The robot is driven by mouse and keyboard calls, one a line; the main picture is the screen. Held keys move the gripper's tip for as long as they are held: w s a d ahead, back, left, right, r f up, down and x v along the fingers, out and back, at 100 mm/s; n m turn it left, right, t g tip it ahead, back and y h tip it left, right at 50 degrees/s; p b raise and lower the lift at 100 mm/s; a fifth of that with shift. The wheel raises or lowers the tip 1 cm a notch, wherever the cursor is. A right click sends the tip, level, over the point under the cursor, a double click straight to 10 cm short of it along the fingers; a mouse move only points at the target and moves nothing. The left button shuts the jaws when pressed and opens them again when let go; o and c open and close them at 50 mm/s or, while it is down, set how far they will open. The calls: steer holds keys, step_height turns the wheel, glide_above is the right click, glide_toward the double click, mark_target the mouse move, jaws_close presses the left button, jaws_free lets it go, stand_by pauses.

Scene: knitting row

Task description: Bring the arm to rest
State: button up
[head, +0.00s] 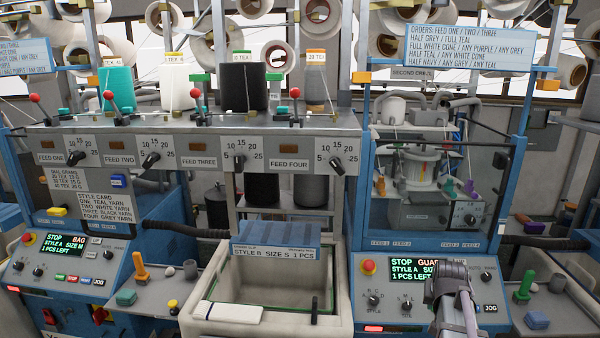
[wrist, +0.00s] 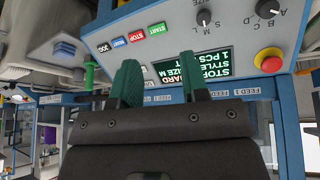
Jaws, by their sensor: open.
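My gripper (wrist: 160,82) shows in the wrist view with its two green fingers apart and nothing between them. Beyond the fingers is the right machine's control panel, seen upside down, with a lit screen (wrist: 212,68) and a red stop button (wrist: 269,61). In the head view my arm rises from the bottom edge at the right, and its end stands in front of that control panel (head: 404,309), covering part of its screen. The fingers cannot be made out in the head view. I cannot tell the exact gap between gripper and panel.
The right machine has a clear guard (head: 435,215) above its panel. To the left stands a pale bin (head: 215,330) with an order slip (head: 276,252). A side shelf at the far right holds a green peg (head: 523,287) and a blue block (head: 537,320).

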steer(key=s+a+f+n+g+y+b, duration=0.1)
steer(key=s+a+f, duration=0.1)
steer(key=s+a, duration=0.3)
steer(key=s+a+f+n+g+y+b, duration=0.1)
steer(key=s+a, duration=0.3)
steer(key=a, duration=0.9)
steer(key=s+a+f+n+g+y+b, duration=0.1)
steer(key=s+a+f+n+g, duration=0.1)
steer(key=s+a, duration=0.3)
steer(key=a+n, duration=0.1)
steer(key=a, duration=0.3)
steer(key=shift+s+f, duration=0.3)
steer(key=shift+a, duration=0.1)
